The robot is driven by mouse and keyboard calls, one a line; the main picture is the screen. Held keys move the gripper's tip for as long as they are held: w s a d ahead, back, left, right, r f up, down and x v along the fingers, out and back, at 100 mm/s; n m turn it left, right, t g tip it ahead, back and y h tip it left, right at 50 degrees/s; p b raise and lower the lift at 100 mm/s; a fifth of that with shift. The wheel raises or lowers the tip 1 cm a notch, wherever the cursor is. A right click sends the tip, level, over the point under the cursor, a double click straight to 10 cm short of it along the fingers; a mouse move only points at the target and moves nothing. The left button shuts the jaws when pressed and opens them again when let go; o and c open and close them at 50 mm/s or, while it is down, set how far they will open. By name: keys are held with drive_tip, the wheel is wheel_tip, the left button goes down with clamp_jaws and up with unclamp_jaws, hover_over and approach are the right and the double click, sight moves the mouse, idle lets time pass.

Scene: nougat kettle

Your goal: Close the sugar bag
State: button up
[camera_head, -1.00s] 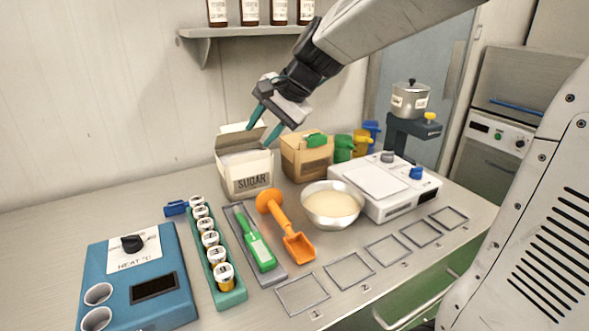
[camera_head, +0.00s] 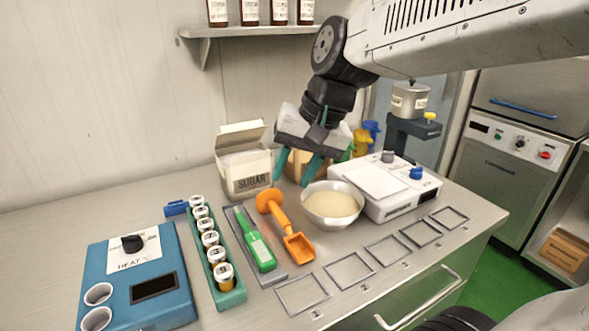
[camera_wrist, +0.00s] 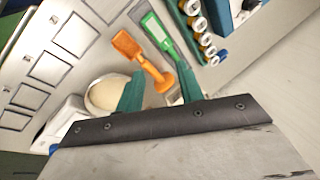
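The sugar bag (camera_head: 246,173) is a cream box-shaped bag with a dark SUGAR label, standing at the back of the counter. Its top is open, with a flap raised at the back. My gripper (camera_head: 294,183) is to the right of the bag, apart from it, with its teal fingers pointing down. The fingers are spread and nothing shows between them. In the wrist view, my gripper (camera_wrist: 160,92) also has its two teal fingers apart, above the orange scoop's round end. The sugar bag is mostly hidden behind my gripper in that view.
The orange scoop (camera_head: 281,219) and a bowl of pale content (camera_head: 333,206) lie close below my gripper. A tan box (camera_head: 296,166) stands partly hidden behind it. A white scale (camera_head: 401,199) is to the right. A green rack with vials (camera_head: 229,296) and a blue heater (camera_head: 186,309) are at left.

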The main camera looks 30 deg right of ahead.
drive_tip(key=shift+f, duration=0.15)
drive_tip(key=c, duration=0.6)
drive_tip(key=w, duration=0.2)
drive_tip(key=w+f, duration=0.1)
drive_tip(key=shift+a+g, duration=0.25)
drive_tip(key=shift+g, duration=0.05)
clamp_jaws()
wheel_tip(320, 180, up, 10)
drive_tip(key=r+n+t+h, duration=0.1)
drive_tip(key=n+t+h, duration=0.2)
drive_tip(key=n+t, duration=0.15)
hover_over(239, 135)
drive_tip(key=shift+g, duration=0.25)
drive_tip(key=shift+w+d+f, duration=0.15)
drive_tip(key=shift+w+f, duration=0.15)
drive_tip(key=shift+f, duration=1.7)
drive_tip(key=shift+w+d+f, duration=0.15)
drive_tip(key=shift+w+f, duration=0.2)
drive_tip(key=shift+f, duration=1.6)
drive_tip(key=shift+w+d+f, duration=0.15)
drive_tip(key=shift+w+f, duration=0.15)
drive_tip(key=shift+f, duration=1.7)
